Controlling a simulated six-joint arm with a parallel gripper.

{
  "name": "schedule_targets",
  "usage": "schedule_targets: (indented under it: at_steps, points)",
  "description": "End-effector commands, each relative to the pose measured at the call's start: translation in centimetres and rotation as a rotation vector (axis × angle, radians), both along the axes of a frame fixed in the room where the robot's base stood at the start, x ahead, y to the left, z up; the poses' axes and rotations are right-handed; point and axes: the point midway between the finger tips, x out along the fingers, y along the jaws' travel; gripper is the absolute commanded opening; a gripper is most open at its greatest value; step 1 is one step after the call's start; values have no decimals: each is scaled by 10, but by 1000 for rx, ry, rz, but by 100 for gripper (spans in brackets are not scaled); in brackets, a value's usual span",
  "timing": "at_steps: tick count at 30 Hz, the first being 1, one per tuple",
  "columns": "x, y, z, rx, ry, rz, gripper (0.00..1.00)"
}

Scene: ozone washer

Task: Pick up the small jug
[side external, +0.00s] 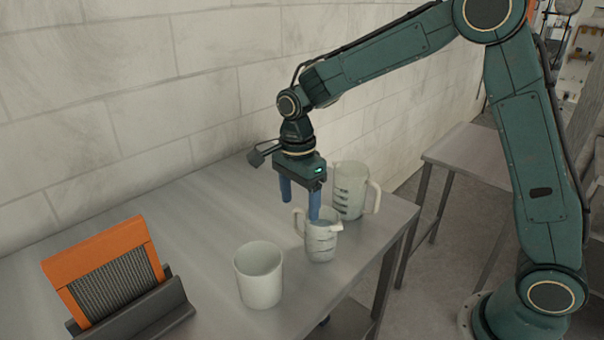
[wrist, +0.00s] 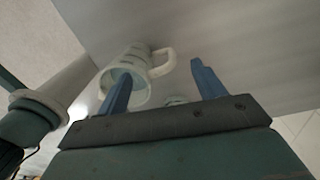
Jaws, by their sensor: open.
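The small jug (side external: 321,243) is a pale, marked measuring jug, upright on the metal table near its right edge. Its handle points left and its spout right. My gripper (side external: 300,208) is open, fingers pointing down. Its right finger overlaps the small jug's mouth in the side view; I cannot tell whether the tip is inside. The left finger is clear of the jug, to its left. My gripper also shows in the wrist view (wrist: 160,72), with a jug (wrist: 151,92) partly behind the left finger; I cannot tell which jug.
A larger marked jug (side external: 350,188) stands close behind the small jug. A plain white cup (side external: 259,278) stands front left of it. An orange-framed filter (side external: 100,262) sits in a dark holder (side external: 140,315) at the left.

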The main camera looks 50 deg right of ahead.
Motion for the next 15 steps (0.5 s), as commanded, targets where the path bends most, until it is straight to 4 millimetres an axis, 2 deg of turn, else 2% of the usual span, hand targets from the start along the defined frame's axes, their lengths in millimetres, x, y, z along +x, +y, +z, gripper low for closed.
schedule_targets:
  at_steps: [6,15]
  points:
    - [-1,0,-19,0,1,1,68]
    - [-1,0,-23,0,1,1,68]
